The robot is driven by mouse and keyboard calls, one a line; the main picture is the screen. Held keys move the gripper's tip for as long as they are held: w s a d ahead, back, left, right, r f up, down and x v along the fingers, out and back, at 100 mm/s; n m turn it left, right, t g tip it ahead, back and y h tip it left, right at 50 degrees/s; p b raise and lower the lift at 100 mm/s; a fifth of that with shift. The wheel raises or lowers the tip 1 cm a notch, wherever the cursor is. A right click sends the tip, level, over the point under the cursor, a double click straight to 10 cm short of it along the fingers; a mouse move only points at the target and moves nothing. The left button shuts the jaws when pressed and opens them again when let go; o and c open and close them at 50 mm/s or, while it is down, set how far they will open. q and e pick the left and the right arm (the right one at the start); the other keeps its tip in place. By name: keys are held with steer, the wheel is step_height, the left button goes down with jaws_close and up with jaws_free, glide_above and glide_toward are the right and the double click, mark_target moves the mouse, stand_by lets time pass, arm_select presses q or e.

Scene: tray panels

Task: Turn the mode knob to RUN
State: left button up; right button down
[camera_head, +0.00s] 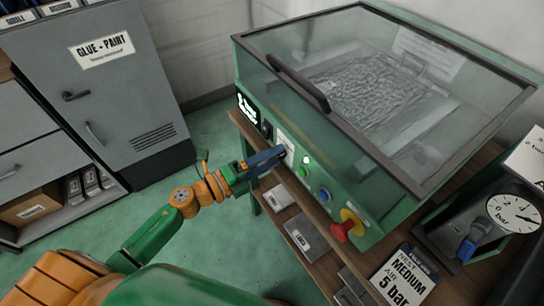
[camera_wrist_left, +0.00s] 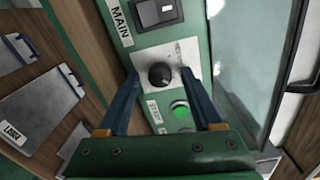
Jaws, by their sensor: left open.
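The mode knob (camera_wrist_left: 159,75) is a round black knob on a pale label plate on the green machine's front panel. Its labels and pointer are too small to read in the left wrist view. My left gripper (camera_head: 279,155) is at the panel in the head view and hides the knob there; part of the plate (camera_head: 287,142) shows beside it. In the left wrist view, the blue fingers of the left gripper (camera_wrist_left: 160,82) are spread, one on each side of the knob, with gaps between. My right gripper is not in view.
A black MAIN switch (camera_wrist_left: 158,12) and a green START button (camera_wrist_left: 180,110) flank the knob. A blue button (camera_head: 324,194) and red emergency stop (camera_head: 343,231) sit farther along. The machine (camera_head: 375,205) has a clear lid with a dark handle (camera_head: 298,82). A gauge (camera_head: 513,213) stands right.

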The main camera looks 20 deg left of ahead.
arm_select(q)
steer(key=b+v, duration=0.1)
steer(key=v, duration=0.5)
steer(key=shift+s+a, duration=0.25)
steer(key=shift+s, duration=0.05)
steer(key=s+a+f+n+g+y+p, duration=0.1)
steer(key=s+a+f+n+y+p, duration=0.15)
steer(key=a+f+n+y, duration=0.45)
steer(key=s+a+f+n+g+y+p, duration=0.2)
steer(key=f+n+y+p, duration=0.1)
steer(key=f+n, duration=0.8)
steer(key=s+d+f+n+g, duration=0.2)
steer(key=s+f+g, duration=0.1)
steer(key=s, duration=0.5)
steer(key=s+d+f+n+g+p, duration=0.1)
steer(key=s+d+f+n+g, duration=0.1)
steer(key=s+f, duration=0.4)
steer(key=s+d+f+n+g+p, duration=0.1)
steer(key=s+d+f+n+g, duration=0.2)
steer(key=s, duration=0.7)
step_height(320, 180, down, 2)
steer(key=shift+g+y, duration=0.4)
steer(key=shift+g, duration=0.5)
